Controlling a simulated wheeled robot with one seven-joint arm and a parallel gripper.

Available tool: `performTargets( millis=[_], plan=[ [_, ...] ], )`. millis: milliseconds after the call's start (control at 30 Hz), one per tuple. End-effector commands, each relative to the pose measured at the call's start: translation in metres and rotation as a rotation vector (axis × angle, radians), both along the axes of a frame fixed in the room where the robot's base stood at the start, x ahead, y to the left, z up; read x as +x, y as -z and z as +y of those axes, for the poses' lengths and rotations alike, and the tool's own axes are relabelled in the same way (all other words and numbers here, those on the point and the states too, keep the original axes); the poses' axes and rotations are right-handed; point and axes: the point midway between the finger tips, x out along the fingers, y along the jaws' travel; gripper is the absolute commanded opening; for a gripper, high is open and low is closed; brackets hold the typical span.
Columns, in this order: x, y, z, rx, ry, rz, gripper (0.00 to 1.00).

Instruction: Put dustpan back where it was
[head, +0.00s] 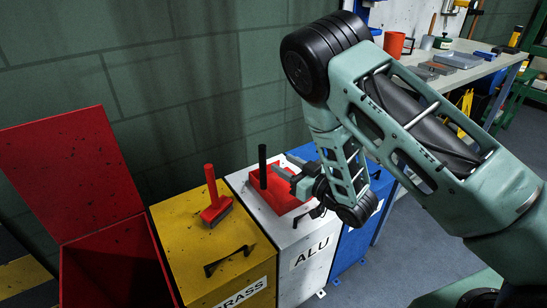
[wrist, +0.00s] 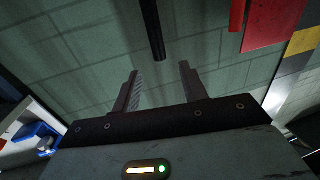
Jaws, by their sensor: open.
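The dustpan is a red pan (head: 283,202) with an upright black handle (head: 262,167), resting on the white ALU bin. My gripper (head: 284,167) is open and empty, just right of the handle in the head view. In the wrist view the black handle (wrist: 153,28) comes down from the top edge, its end lying ahead of the gap between my open fingers (wrist: 158,69). The handle appears apart from both fingers. The pan itself is outside the wrist view, and my arm partly covers its right side in the head view.
A red brush (head: 215,205) stands on the yellow BRASS bin (head: 180,242), close left of the dustpan. The red bin (head: 112,270) at far left has its lid (head: 75,170) open. A blue bin (head: 352,243) stands right. A workbench (head: 470,70) holds several items behind my arm.

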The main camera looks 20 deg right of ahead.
Motion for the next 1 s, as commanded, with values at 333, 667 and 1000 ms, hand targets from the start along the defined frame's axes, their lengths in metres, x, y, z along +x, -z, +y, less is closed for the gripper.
performTargets(
  millis=[333,667,1000],
  plan=[
    [-0.014,-0.003,-0.004,-0.017,0.025,0.05,0.43],
    [-0.024,-0.021,0.047,-0.151,0.104,0.446,0.43],
    [-0.138,-0.059,0.087,-0.396,0.012,0.897,0.43]
  ],
)
